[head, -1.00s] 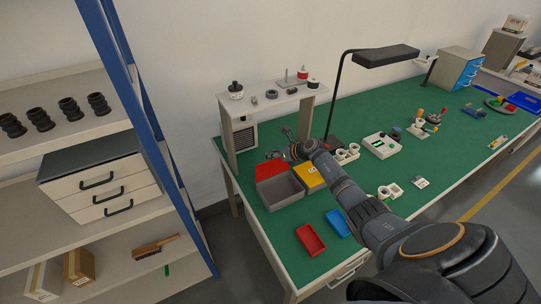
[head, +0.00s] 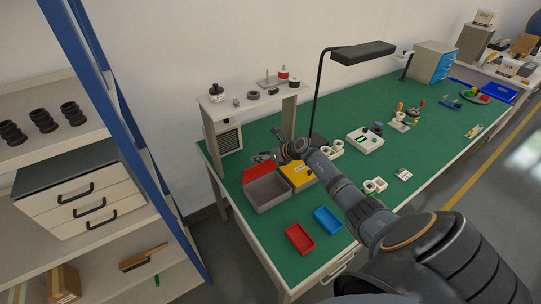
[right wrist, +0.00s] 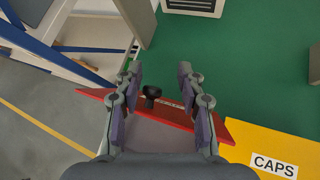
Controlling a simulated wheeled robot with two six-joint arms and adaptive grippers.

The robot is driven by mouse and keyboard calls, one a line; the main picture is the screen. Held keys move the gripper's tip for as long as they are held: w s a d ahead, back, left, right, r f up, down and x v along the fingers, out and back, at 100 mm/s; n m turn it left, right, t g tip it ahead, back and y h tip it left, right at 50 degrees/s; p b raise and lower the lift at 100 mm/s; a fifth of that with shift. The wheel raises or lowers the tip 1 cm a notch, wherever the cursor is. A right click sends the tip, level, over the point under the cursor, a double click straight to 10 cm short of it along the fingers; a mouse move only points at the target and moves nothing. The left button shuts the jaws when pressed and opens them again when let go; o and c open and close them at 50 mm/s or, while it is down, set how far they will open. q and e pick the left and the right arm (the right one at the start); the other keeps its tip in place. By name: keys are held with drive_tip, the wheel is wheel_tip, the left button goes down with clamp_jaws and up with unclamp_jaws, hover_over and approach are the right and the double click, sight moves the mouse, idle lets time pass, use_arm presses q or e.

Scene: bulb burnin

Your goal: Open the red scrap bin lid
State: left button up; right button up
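The scrap bin (head: 270,194) is a grey box at the near-left part of the green bench. Its red lid (head: 259,171) shows along the back side and looks raised, with grey bin in front of it; the exact angle is hard to tell. My right gripper (head: 277,151) is at the lid's back edge in the head view. In the right wrist view, my right gripper (right wrist: 158,90) is open, its fingers on either side of the lid's black knob (right wrist: 152,91). The red lid (right wrist: 178,115) runs across behind the fingers. Contact cannot be told. My left gripper is not in view.
A yellow caps bin (head: 299,176) stands right beside the scrap bin. A small shelf (head: 250,108) rises behind it, and a lamp (head: 362,53) overhangs the bench. Red (head: 300,239) and blue (head: 328,220) trays lie in front. A blue-posted rack (head: 115,130) stands left.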

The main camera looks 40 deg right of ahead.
drive_tip(key=v, duration=0.9)
drive_tip(key=shift+s+d, duration=0.2)
drive_tip(key=shift+s, duration=0.05)
drive_tip(key=shift+d+f, duration=0.1)
